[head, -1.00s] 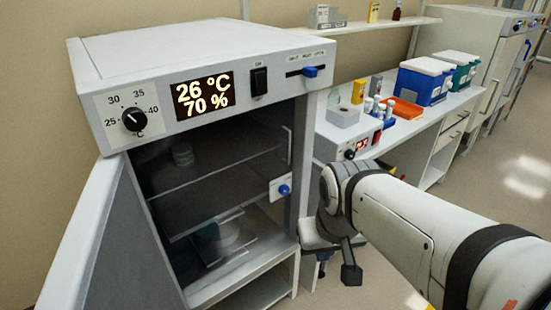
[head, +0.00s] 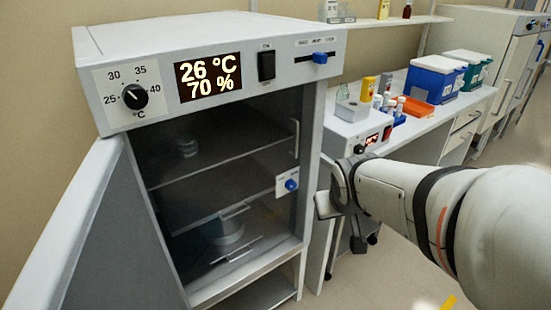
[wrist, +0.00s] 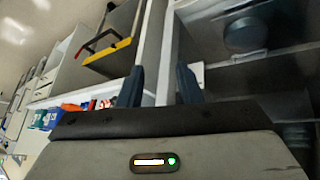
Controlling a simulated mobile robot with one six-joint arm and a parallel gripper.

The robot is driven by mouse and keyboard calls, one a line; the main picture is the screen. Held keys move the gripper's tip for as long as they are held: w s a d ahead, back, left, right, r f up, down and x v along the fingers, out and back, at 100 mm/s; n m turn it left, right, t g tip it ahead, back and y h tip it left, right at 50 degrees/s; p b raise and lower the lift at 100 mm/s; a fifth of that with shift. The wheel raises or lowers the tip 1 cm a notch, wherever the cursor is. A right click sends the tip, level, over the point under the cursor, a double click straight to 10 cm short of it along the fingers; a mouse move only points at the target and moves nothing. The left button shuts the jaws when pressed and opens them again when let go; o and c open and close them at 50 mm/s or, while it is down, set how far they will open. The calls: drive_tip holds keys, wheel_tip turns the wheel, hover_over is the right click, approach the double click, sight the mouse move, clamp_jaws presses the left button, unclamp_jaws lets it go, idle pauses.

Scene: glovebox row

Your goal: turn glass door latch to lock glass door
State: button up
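The glass door latch is a blue knob on a white plate (head: 291,184), at the right side of the cabinet opening in the head view. The glass door (head: 225,165) seems to stand across the opening, with a small upright handle (head: 296,138) above the latch. My gripper (wrist: 158,86) shows two dark fingers apart with nothing held; a pale upright edge lies beyond the gap.
The solid outer door (head: 75,235) stands open at left. The cabinet's top panel has a dial (head: 134,97), a display (head: 208,77) and a blue slider (head: 320,58). A bench (head: 440,118) with blue (head: 434,78) and green coolers stands right.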

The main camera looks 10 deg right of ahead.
sight(293, 187)
drive_tip(key=o, duration=0.5)
drive_tip(key=w+d+f+n+t+b, duration=0.1)
drive_tip(key=w+f+t+b, duration=0.1)
drive_tip(key=w, duration=0.3)
drive_tip(key=w+d+f+n+t+b, duration=0.1)
drive_tip(key=w+f+t+b, duration=0.1)
drive_tip(key=w, duration=0.3)
drive_tip(key=w+d+f+t+y+b, duration=0.1)
drive_tip(key=w+f+t+b, duration=0.1)
drive_tip(key=w+f+b, duration=0.2)
drive_tip(key=shift+w+f+n, duration=0.2)
drive_tip(key=shift+w+n, duration=0.2)
drive_tip(key=shift+w, duration=0.45)
drive_tip(key=shift+c, duration=0.2)
drive_tip(key=w+a+f+n+t+y+b, duration=0.3)
drive_tip(key=w+f+n+y+b, duration=0.35)
drive_tip(key=f+y+b, duration=0.3)
drive_tip(key=shift+m+t, duration=0.3)
drive_tip(key=shift+m, duration=0.15)
drive_tip(key=b+x, duration=0.1)
drive_tip(key=x, duration=0.7)
drive_tip(key=shift+a+r, duration=0.1)
drive_tip(key=shift+a, duration=0.05)
drive_tip(key=shift+c, duration=0.5)
drive_tip(key=c, duration=0.9)
